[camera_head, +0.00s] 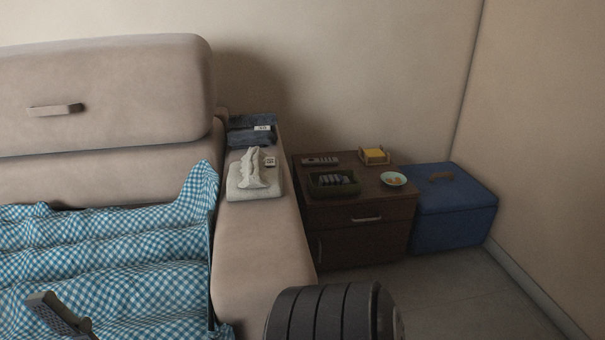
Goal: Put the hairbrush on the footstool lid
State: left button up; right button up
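The footstool (452,222) is a blue box at the right, beside the nightstand and near the right wall. Its blue lid (465,187) appears shut, with a small brown strap-like piece on top that looks like a handle. I cannot make out a hairbrush for certain anywhere in view. At the lower left, a grey-brown piece with a dark textured face (60,315) shows over the checkered cloth. It looks like one finger of my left gripper, cut off by the bottom edge; its opening is hidden. My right gripper is not in view.
A dark nightstand (362,215) carries a remote (321,160), a dark tray (347,190) with small items, a yellow note block (374,154) and a bowl (394,179). Checkered cloth (130,265) covers the seat.

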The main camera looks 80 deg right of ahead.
aim_at(434, 192)
jog(key=k+l+u, duration=0.1)
jog(key=k+u, duration=0.25)
jog(key=k+l+u, duration=0.1)
jog(key=k+u, duration=0.15)
jog(key=u, duration=0.15)
jog(key=k+u, duration=0.35)
jog(key=k+l+u, duration=0.1)
jog(key=u, duration=0.35)
jog(key=k+u, duration=0.55)
jog(key=u, duration=0.3)
jog(key=k+u, duration=0.2)
jog(key=u, duration=0.2)
jog(key=k, duration=1)
jog(key=k+z, duration=0.2)
jog(key=z, duration=0.2)
jog(key=k+l+z, duration=0.1)
jog(key=z, duration=0.3)
jog(key=k+l+z, duration=0.15)
jog(key=z, duration=0.25)
jog(key=k+l+z, duration=0.25)
jog(key=z, duration=2)
